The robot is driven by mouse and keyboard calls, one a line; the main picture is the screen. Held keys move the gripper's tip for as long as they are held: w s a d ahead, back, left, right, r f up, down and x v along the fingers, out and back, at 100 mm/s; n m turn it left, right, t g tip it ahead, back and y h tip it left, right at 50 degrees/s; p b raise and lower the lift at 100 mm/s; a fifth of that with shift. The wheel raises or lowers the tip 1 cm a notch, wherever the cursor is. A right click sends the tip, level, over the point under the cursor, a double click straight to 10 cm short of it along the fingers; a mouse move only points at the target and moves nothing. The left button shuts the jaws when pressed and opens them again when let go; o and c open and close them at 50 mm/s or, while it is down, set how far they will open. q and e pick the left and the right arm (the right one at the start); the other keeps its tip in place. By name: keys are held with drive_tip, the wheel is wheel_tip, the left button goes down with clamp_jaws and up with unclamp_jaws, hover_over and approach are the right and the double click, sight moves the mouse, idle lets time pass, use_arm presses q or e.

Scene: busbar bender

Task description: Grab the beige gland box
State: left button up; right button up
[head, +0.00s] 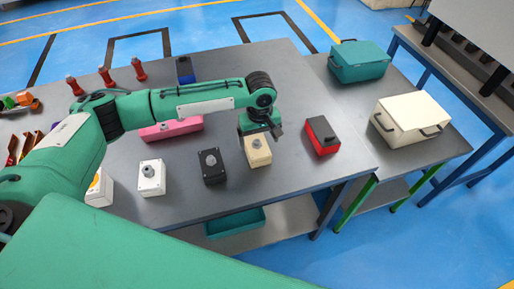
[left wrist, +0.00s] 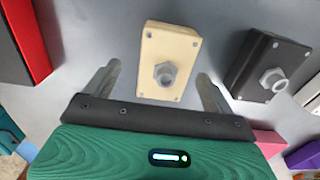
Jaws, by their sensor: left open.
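The beige gland box (head: 258,152) lies on the grey table near its front edge, with a grey gland on its top face. My left gripper (head: 262,132) is above and just behind it in the head view, partly covering its far end. In the left wrist view the beige box (left wrist: 168,50) sits ahead of and between the two open fingers of the left gripper (left wrist: 158,85). The fingers appear clear of the box, with nothing held. My right gripper is not in view.
A black gland box (head: 212,166) stands close left of the beige one, and a white gland box (head: 151,177) beyond it. A red and black box (head: 322,135) is to the right. A pink box (head: 172,129) lies behind. A cream case (head: 410,119) and teal case (head: 359,61) are on the side table.

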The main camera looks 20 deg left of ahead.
sight(257, 148)
use_arm(q)
drive_tip(key=f, duration=0.2)
drive_tip(key=f+p, duration=0.1)
drive_tip(key=shift+a+f, duration=0.4)
drive_tip(key=shift+f, duration=0.35)
drive_tip(key=shift+s+f, duration=0.1)
drive_tip(key=c, duration=1.2)
drive_tip(key=shift+o, duration=0.2)
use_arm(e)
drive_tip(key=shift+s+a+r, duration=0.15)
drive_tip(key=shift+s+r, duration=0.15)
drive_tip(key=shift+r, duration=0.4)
